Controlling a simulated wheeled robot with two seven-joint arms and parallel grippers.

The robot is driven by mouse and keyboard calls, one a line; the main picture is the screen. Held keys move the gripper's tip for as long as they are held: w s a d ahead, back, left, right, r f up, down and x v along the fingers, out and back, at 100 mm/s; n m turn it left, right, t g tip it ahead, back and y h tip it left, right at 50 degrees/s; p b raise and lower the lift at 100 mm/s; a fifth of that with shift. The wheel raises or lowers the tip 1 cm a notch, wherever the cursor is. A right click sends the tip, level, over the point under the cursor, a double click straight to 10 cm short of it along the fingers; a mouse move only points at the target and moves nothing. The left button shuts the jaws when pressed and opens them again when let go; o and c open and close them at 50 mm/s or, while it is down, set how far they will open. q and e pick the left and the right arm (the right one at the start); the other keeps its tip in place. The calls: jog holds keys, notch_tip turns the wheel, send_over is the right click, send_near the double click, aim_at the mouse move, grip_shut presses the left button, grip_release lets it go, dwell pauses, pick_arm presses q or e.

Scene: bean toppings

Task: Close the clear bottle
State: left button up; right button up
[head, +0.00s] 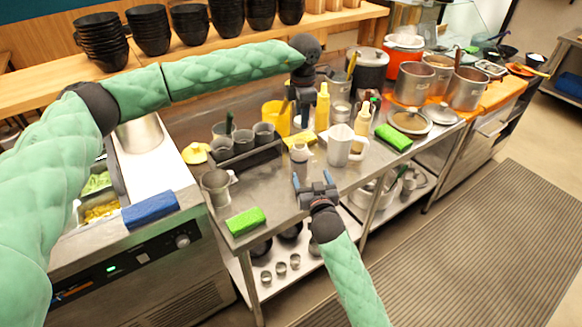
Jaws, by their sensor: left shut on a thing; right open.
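A small, pale, see-through bottle (299,152), which looks like the clear bottle, stands upright on the steel table (270,188). Its top is too small to make out clearly. My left gripper (299,116) is above and behind this bottle, pointing down, left of a yellow squeeze bottle (323,107). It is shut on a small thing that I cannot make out. My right gripper (313,178) is open and empty in front of the clear bottle, with its blue fingertips apart.
A white pitcher (340,146) stands just right of the clear bottle. A dark rack of cups (246,160) is on the left. Green sponges (246,221) lie near the front edge and at right (394,137). Pots (414,83) stand at the back right. The front middle is clear.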

aim_at(298, 148)
pick_arm(q)
jog(key=shift+a+r, duration=0.1)
jog(key=shift+r, duration=0.1)
pick_arm(e)
jog(key=shift+w+a+r+y, duration=0.3)
jog(key=shift+a+r+y, duration=0.1)
jog(key=shift+a+r, duration=0.35)
jog(key=shift+w, duration=0.15)
jog(key=x, duration=1.1)
jog(key=shift+w+r, duration=0.25)
jog(key=shift+w, duration=0.15)
jog(key=c, duration=1.5)
pick_arm(q)
jog(key=shift+f, duration=2.5)
pick_arm(e)
jog(key=shift+o, duration=0.2)
